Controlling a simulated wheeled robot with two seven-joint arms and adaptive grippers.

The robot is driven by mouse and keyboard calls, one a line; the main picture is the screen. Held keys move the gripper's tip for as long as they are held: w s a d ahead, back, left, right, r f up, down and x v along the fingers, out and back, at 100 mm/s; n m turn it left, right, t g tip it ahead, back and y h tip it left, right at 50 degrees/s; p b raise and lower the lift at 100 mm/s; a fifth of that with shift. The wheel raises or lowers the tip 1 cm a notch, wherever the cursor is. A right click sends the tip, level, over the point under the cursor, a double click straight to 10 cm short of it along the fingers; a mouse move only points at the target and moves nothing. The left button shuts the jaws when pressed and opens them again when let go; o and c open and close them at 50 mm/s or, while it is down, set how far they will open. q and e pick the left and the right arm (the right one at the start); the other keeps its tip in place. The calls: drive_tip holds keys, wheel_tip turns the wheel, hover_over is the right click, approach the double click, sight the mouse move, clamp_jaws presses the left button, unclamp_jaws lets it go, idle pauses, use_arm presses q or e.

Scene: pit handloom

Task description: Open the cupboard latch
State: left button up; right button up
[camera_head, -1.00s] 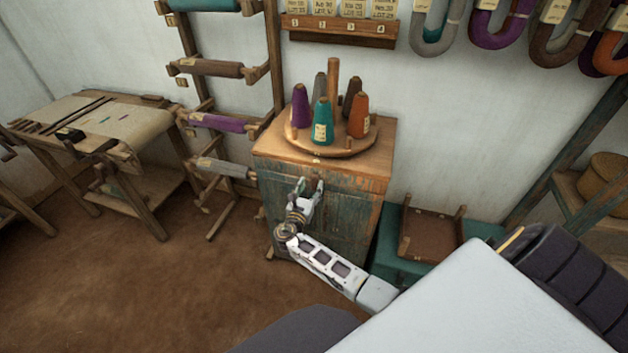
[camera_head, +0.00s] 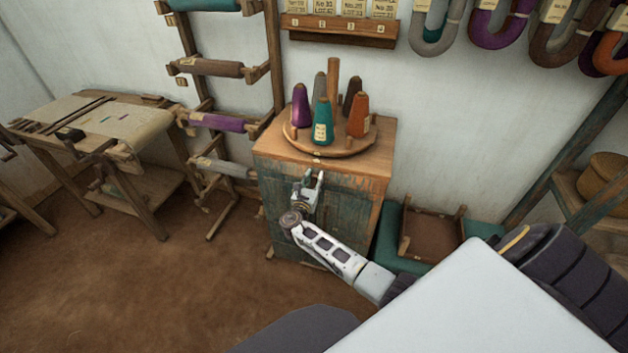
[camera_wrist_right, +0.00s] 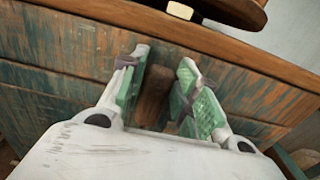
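The cupboard (camera_head: 345,215) has a worn teal-painted wooden front below a plain wood top. My right gripper (camera_head: 314,177) is at the upper part of this front. In the right wrist view, a small brown wooden latch piece (camera_wrist_right: 153,92) lies between the green-padded fingers of the right gripper (camera_wrist_right: 163,75). The fingers are apart, one on each side of it. The left pad looks very close to the piece, and a gap shows on the right. Whether either pad touches it I cannot tell. In the head view the gripper hides the latch. My left gripper is out of view.
A round stand (camera_head: 332,142) with several yarn cones is on the cupboard top. A wooden rack with rolls (camera_head: 215,122) stands left of the cupboard. A teal chest (camera_head: 388,240) and an upturned stool (camera_head: 432,238) are at right. The brown floor at front left is clear.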

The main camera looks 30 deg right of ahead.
drive_tip(key=c, duration=0.4)
